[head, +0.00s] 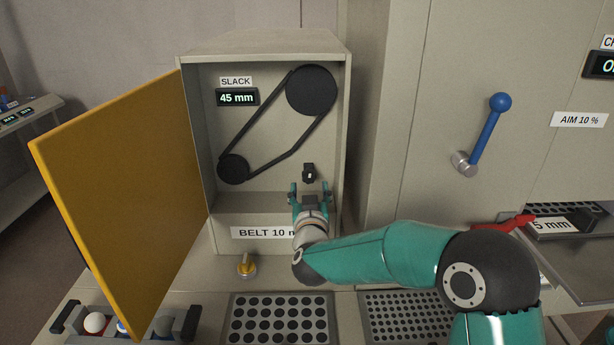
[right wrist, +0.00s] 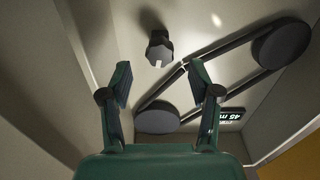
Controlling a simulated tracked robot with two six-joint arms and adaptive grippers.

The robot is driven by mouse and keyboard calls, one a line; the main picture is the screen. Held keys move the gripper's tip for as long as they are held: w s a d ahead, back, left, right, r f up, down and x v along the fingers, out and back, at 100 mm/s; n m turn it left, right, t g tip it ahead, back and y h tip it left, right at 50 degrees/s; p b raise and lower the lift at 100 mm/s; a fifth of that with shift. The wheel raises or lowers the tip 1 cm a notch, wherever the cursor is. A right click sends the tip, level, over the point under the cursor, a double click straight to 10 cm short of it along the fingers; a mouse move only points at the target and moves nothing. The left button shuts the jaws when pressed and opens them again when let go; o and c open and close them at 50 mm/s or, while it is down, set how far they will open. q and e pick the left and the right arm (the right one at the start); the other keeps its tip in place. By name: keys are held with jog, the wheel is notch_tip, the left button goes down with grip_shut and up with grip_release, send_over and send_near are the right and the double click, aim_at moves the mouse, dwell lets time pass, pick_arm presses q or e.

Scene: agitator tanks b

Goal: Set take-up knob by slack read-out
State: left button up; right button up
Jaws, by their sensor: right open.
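The take-up knob (head: 309,172) is small and black, on the back wall of the open cabinet, below the large pulley. In the right wrist view the knob (right wrist: 159,50) lies just beyond the fingertips, between their lines. The slack read-out (head: 237,98) shows 45 mm under a SLACK label. A black belt (head: 262,118) runs around a large upper pulley (head: 311,90) and a small lower one (head: 233,169). My right gripper (head: 309,190) is open and empty in front of the knob, apart from it. My left gripper is not in view.
The yellow door (head: 125,190) stands open at left. A red handle (head: 505,225) is at right.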

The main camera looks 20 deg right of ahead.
aim_at(309, 180)
jog(key=shift+p+x, duration=0.4)
jog(key=shift+x, duration=2.25)
jog(key=c, duration=1.2)
